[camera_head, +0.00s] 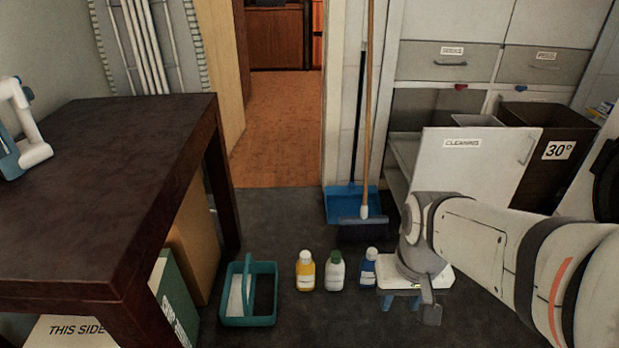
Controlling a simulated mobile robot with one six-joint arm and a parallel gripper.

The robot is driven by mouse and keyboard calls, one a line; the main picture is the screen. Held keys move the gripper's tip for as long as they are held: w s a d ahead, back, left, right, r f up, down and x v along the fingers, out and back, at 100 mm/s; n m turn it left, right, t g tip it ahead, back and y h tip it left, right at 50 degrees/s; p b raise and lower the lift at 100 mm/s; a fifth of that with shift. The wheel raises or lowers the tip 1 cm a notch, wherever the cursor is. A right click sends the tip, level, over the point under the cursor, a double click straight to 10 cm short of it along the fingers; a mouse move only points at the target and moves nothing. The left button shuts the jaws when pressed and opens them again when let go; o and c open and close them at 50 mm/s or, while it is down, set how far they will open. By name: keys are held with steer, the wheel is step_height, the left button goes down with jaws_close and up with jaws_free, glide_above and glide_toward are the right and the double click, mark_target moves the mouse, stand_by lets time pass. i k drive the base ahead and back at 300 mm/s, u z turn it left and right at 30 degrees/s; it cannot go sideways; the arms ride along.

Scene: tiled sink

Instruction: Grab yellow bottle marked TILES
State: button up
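A yellow bottle (305,272) with a white cap stands upright on the dark floor, left of a white bottle (335,272) with a green cap and a blue bottle (368,268). The label on the yellow bottle is too small to read. My gripper (401,302) points down to the right of the blue bottle, apart from the yellow one. Its two blue fingertips show with a gap between them and nothing visible in it, so it looks open.
A teal caddy (248,321) stands left of the bottles. A dark table (110,170) fills the left. A blue dustpan (342,204) and a broom (363,229) stand behind the bottles. Floor in front of the bottles is clear.

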mark_target(304, 266)
steer(key=u, duration=0.25)
steer(key=i, duration=1.05)
steer(key=u, duration=0.55)
steer(key=k, duration=0.9)
steer(key=u, duration=0.15)
steer(key=i, duration=0.9)
steer(key=z, duration=0.05)
